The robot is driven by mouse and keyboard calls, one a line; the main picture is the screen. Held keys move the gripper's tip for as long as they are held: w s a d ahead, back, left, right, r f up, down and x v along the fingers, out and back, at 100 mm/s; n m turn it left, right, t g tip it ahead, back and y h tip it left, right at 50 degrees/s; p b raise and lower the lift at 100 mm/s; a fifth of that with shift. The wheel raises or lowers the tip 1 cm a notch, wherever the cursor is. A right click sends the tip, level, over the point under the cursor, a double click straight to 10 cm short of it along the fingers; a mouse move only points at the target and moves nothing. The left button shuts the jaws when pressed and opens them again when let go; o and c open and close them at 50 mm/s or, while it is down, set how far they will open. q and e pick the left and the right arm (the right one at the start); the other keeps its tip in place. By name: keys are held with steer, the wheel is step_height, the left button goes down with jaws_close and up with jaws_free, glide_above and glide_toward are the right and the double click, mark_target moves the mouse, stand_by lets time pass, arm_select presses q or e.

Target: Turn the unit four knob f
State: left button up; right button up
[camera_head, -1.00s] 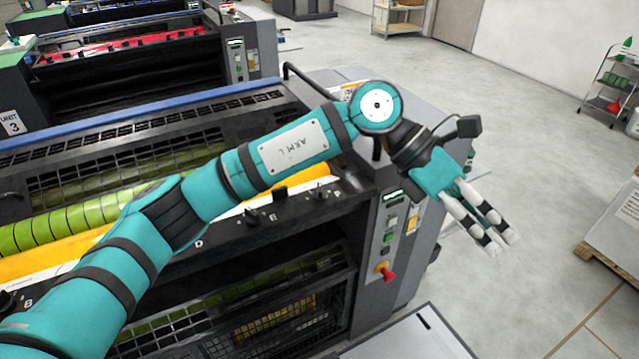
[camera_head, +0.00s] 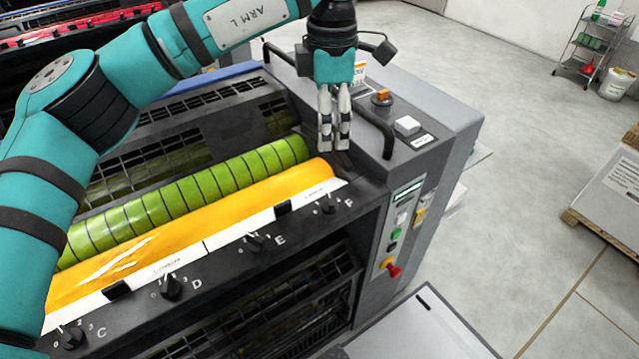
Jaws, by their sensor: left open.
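Knob F (camera_head: 328,203) is a small black knob with a light pointer, at the right end of a dark rail on the ink unit. Its letter F is printed to its right. In the same row are knob E (camera_head: 254,243), knob D (camera_head: 171,287) and knob C (camera_head: 72,337). My left gripper (camera_head: 335,148) is open and empty, its fingers pointing down above and behind knob F, apart from it. My right gripper is not in view.
A black handle rail (camera_head: 375,122) stands just right of my left gripper. The side panel carries a red emergency knob (camera_head: 390,268). A yellow roller (camera_head: 190,226) and a green segmented roller (camera_head: 185,195) lie behind the knobs. Open floor is at right.

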mark_target(329, 199)
arm_select(q)
steer(key=f+p, duration=0.1)
steer(key=f, duration=0.4)
steer(key=f+p, duration=0.1)
steer(key=f, duration=0.4)
steer(key=f+p, duration=0.1)
steer(key=f, duration=0.4)
steer(key=shift+s+d+f, duration=0.25)
steer(key=shift+f+p, duration=0.35)
steer(key=shift+f, duration=0.15)
steer(key=c, duration=1.1)
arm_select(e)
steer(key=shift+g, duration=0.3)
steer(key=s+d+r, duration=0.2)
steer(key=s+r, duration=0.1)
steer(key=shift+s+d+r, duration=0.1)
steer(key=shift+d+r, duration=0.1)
